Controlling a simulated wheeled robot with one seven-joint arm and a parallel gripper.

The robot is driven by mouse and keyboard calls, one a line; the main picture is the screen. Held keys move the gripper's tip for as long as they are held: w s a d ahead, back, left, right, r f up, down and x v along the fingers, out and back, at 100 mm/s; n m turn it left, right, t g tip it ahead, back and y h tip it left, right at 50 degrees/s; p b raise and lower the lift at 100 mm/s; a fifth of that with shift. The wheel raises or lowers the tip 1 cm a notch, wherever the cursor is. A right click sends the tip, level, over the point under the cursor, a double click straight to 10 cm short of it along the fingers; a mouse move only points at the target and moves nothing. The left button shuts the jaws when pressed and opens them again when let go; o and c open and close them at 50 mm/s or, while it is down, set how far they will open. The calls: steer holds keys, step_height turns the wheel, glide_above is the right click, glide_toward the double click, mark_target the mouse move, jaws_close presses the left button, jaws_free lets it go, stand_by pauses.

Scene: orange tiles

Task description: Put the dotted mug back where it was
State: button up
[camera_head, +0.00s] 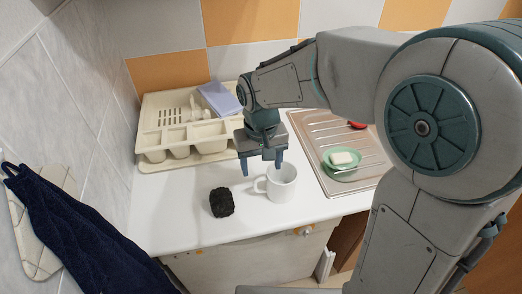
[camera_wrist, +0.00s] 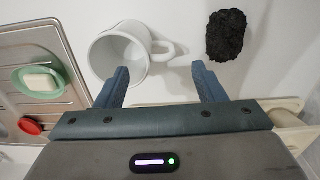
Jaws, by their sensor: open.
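A white mug (camera_head: 281,184) stands upright on the white counter, with its handle toward the left in the head view; I see no dots on the sides in view. In the wrist view the mug (camera_wrist: 117,55) is at upper left, its handle pointing right. My gripper (camera_head: 262,168) is open and points down at the mug's handle side. In the wrist view, the handle shows between the two fingers of my gripper (camera_wrist: 161,73). One finger overlaps the mug's mouth; I cannot tell whether it is inside or above it. The other finger is clear of the mug.
A black rough lump (camera_head: 222,202) lies left of the mug. A cream drying rack (camera_head: 151,142) stands behind. The metal sink (camera_head: 312,128) at right holds a green dish (camera_head: 341,173) with white soap and a red object (camera_head: 357,125). A navy towel (camera_head: 75,225) hangs at left.

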step_height(320, 180, up, 5)
steer(key=s+d+m+t, duration=0.1)
steer(key=s+d, duration=0.4)
steer(key=d, duration=0.3)
steer(key=s+d+m+t, duration=0.2)
steer(key=s+d, duration=0.4)
steer(key=d, duration=0.3)
steer(key=shift+s, duration=0.1)
